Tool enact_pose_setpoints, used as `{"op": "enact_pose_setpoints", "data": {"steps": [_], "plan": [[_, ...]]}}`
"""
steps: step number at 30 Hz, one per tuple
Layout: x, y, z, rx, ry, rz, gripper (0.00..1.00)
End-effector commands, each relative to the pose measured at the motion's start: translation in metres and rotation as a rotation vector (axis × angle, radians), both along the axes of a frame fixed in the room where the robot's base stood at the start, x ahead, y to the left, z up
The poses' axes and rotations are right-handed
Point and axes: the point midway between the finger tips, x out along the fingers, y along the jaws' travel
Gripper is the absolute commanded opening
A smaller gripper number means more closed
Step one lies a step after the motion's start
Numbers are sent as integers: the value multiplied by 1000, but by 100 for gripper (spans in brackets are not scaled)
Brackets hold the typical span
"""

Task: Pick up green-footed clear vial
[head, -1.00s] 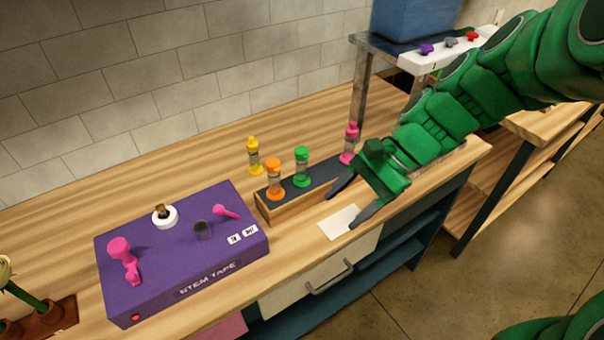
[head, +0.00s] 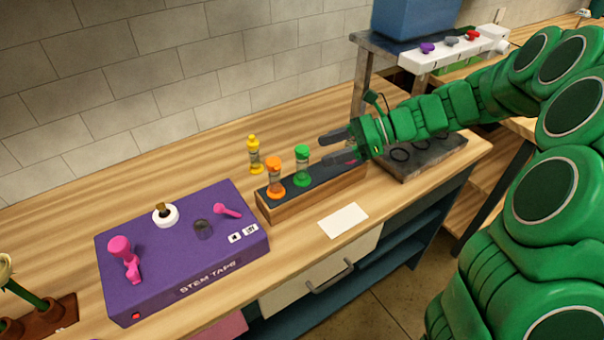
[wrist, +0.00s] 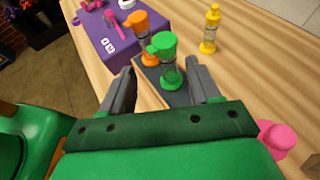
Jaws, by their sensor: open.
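The green-footed clear vial (head: 302,167) has a green cap and green foot and stands upright in the wooden rack (head: 310,199). It also shows in the wrist view (wrist: 167,62), beyond and between my fingers. My gripper (head: 326,149) is open and empty, to the right of the vial, with its fingers pointing toward it and not around it. The orange vial (head: 274,178) stands to its left in the same rack. A pink vial's cap shows at the lower right of the wrist view (wrist: 276,139), beside my gripper; in the head view my gripper mostly hides that vial.
The yellow vial (head: 254,156) stands on the table behind the rack. The purple stem tape box (head: 180,250) is to the left. A white card (head: 343,220) lies in front of the rack. A metal stand (head: 430,160) is at the right.

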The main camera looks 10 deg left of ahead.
Motion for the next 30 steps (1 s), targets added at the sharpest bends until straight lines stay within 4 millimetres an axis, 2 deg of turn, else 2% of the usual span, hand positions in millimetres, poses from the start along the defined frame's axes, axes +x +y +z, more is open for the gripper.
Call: {"op": "enact_pose_setpoints", "data": {"steps": [14, 24, 30], "plan": [[-5, 30, -14, 2, 3, 0, 62], [-9, 66, -33, 2, 2, 1, 62], [-9, 70, -35, 2, 2, -2, 62]]}}
